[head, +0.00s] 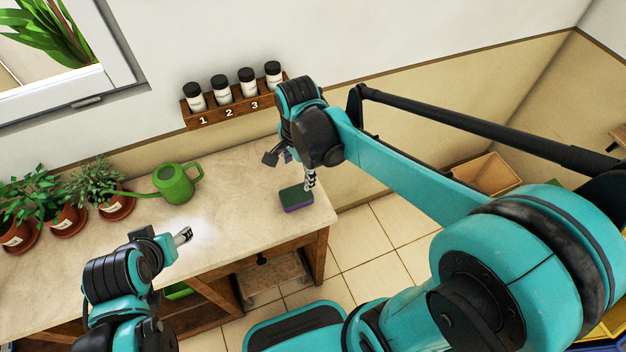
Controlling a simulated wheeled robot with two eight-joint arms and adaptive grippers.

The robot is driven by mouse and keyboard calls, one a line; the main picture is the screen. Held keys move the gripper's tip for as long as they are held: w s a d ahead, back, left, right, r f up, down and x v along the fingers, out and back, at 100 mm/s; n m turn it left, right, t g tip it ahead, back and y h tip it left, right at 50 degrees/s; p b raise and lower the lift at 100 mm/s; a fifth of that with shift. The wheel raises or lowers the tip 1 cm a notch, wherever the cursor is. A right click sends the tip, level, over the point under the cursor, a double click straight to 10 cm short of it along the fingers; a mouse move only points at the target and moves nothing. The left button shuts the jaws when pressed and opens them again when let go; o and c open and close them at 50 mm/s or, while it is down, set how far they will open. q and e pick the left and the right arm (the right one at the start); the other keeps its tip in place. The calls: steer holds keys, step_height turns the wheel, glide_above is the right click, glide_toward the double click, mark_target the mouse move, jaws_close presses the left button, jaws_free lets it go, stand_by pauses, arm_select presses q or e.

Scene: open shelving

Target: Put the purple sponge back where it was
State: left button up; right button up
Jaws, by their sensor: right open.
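The purple sponge (297,199), with a dark green top, lies on the countertop (240,185) near its right end. My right gripper (290,170) is open just above and behind the sponge. One fingertip comes close to the sponge's far right edge; I cannot tell whether it touches. My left gripper (184,236) is over the counter's front part, left of the sponge and well apart from it. Its fingers point right, and I cannot tell whether they are apart.
A green watering can (174,184) and several potted plants (67,221) stand on the left. A wooden rack (236,105) with several black-capped jars hangs on the wall behind. The counter between the can and the sponge is clear. A box (487,174) stands at right.

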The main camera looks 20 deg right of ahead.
steer(key=s+d+r+n+t, duration=0.1)
steer(key=s+d+n+t, duration=0.1)
steer(key=n, duration=0.5)
steer(key=s+d+r+n+t, duration=0.1)
steer(key=s+d+n+t, duration=0.1)
steer(key=s+n+t, duration=0.2)
steer(key=s+n, duration=0.3)
steer(key=n, duration=0.1)
steer(key=shift+r, duration=0.25)
steer(key=shift+f+b, duration=0.6)
